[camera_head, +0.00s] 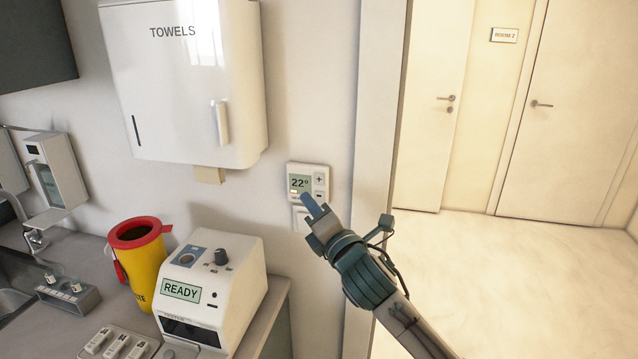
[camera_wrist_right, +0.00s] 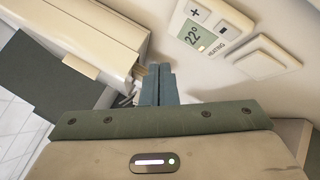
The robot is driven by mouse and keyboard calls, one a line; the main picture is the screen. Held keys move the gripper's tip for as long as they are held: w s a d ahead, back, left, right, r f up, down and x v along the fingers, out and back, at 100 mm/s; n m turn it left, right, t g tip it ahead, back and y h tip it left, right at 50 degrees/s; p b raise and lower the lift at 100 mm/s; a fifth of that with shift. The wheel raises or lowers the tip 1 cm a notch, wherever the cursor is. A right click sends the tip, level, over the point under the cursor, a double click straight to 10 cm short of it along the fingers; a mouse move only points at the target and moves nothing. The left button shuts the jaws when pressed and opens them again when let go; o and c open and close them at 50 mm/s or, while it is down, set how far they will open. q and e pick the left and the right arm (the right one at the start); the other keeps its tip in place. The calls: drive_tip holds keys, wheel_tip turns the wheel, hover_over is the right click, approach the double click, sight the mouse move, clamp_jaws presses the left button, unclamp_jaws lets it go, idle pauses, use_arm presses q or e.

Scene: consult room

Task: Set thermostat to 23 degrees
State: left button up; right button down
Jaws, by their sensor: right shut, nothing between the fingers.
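The thermostat (camera_head: 308,183) is a small white unit on the wall, right of the towel dispenser. Its display reads 22°, with a plus button (camera_head: 319,180) above a minus button (camera_head: 319,195) on its right side. My right gripper (camera_head: 306,198) is shut and empty, with its fingertips just below the display in the head view. In the right wrist view the thermostat (camera_wrist_right: 208,36) lies up and to the right of the shut fingers (camera_wrist_right: 158,72). It reads 22° there, with a small lit mark and the word HEATING. The fingertips appear apart from both buttons. My left gripper is out of view.
A wall switch (camera_wrist_right: 268,57) sits directly below the thermostat. The white towel dispenser (camera_head: 185,85) juts out to its left. A device reading READY (camera_head: 212,287) and a yellow bin with a red rim (camera_head: 146,262) stand on the counter. The doorway at right is open floor.

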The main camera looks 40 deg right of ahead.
sight(319, 179)
drive_tip(key=shift+w+d+b, duration=0.25)
drive_tip(key=shift+w+d, duration=0.8)
drive_tip(key=shift+d, duration=0.2)
drive_tip(key=shift+w+d+b, duration=0.2)
drive_tip(key=shift+w+d, duration=0.8)
drive_tip(key=shift+d, duration=0.2)
drive_tip(key=shift+w+d, duration=0.25)
drive_tip(key=shift+d, duration=0.1)
drive_tip(key=shift+w+d+p, duration=0.2)
drive_tip(key=shift+p, duration=0.15)
idle(0.6)
drive_tip(key=shift+s+a, duration=0.1)
drive_tip(key=shift+a, duration=0.05)
drive_tip(key=shift+s+a+p, duration=0.3)
drive_tip(key=shift+s+a, duration=0.1)
idle(0.5)
